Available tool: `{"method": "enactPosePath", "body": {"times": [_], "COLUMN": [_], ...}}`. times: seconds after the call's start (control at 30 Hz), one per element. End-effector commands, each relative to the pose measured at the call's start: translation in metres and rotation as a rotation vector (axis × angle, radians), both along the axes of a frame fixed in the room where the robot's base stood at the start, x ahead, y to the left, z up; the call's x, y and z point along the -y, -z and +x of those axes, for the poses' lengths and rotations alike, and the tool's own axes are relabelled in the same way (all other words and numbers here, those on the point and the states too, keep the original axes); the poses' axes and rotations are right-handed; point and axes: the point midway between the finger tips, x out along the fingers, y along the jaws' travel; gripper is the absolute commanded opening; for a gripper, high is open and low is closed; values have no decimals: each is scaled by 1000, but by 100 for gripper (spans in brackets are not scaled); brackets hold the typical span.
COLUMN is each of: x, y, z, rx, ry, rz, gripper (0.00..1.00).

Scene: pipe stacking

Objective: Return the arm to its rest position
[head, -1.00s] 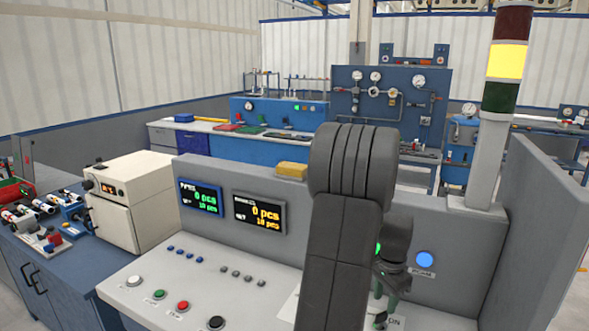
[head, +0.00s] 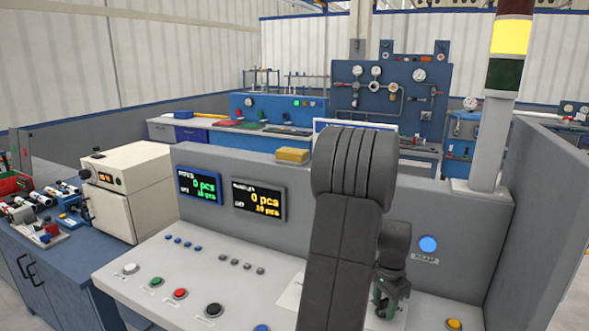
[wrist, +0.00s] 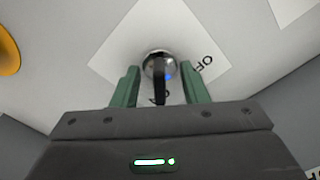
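In the wrist view my gripper (wrist: 162,82) is open, with its two green fingers apart. A round chrome rotary switch with a black handle (wrist: 158,66) shows in the gap at and just beyond the fingertips; I cannot tell whether they touch it. The switch sits on a white label plate (wrist: 118,52) with the letters "OF" visible. In the head view my dark grey arm stands in front of the console (head: 150,255). My gripper (head: 384,303) is at the lower right of the arm, close above the panel, its fingers small and partly hidden.
The console carries two displays (head: 200,188) (head: 259,200), several buttons (head: 180,293), a blue lamp (head: 428,244) and a signal tower (head: 495,130). A yellow box (head: 292,155) lies on its top ledge. A side wall (head: 545,220) bounds the right. A cream device (head: 130,190) stands left.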

Motion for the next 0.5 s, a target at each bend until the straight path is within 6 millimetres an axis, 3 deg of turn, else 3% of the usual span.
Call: {"method": "enactPosePath", "body": {"times": [0.33,0.5], "x": [0,0], "y": [-2,-12], "z": [0,0], "rx": [0,0], "ry": [-1,44], "rz": [0,0], "gripper": [40,40]}}
